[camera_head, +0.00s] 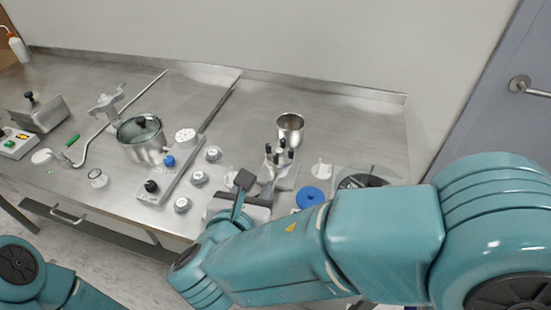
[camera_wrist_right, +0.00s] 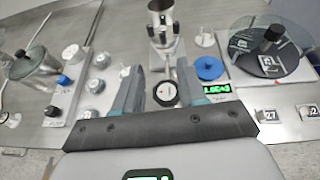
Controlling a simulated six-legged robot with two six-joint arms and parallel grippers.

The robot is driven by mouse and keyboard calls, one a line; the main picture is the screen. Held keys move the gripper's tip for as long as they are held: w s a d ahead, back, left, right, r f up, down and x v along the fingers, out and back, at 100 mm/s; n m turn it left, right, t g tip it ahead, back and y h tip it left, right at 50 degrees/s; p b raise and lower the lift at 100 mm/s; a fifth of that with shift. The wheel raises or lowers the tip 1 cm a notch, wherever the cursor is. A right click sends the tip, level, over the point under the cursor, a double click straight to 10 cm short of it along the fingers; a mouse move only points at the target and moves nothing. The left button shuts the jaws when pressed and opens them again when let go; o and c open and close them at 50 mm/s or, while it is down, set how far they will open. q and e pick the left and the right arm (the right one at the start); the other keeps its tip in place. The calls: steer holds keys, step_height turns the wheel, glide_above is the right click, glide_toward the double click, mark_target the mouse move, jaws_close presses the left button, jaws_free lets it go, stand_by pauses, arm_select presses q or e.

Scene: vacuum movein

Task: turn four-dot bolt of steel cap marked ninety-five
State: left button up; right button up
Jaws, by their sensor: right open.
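Small round steel caps stand in a row on the table, at the far (camera_head: 213,153), middle (camera_head: 199,178) and near (camera_head: 182,205) positions. They also show left of my right gripper in the right wrist view, at far (camera_wrist_right: 102,60), middle (camera_wrist_right: 95,86) and near (camera_wrist_right: 88,113) positions. Their marks and any bolt dots are too small to read, so I cannot tell which is ninety-five. My right gripper (camera_wrist_right: 160,82) is open, with a round black-and-white piece (camera_wrist_right: 163,94) seen between its fingers; contact is unclear. My left gripper is out of view.
A lidded pot (camera_head: 143,140) and a block with a black knob (camera_head: 152,187) stand left of the caps. A steel cup (camera_head: 290,128) and a blue disc (camera_head: 310,197) are right. A dark dial plate (camera_wrist_right: 268,58) is farther right.

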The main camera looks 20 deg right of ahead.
mark_target(276, 155)
steer(key=x, duration=1.5)
steer(key=shift+w+d+f, duration=0.15)
steer(key=shift+d, duration=0.15)
jaws_close()
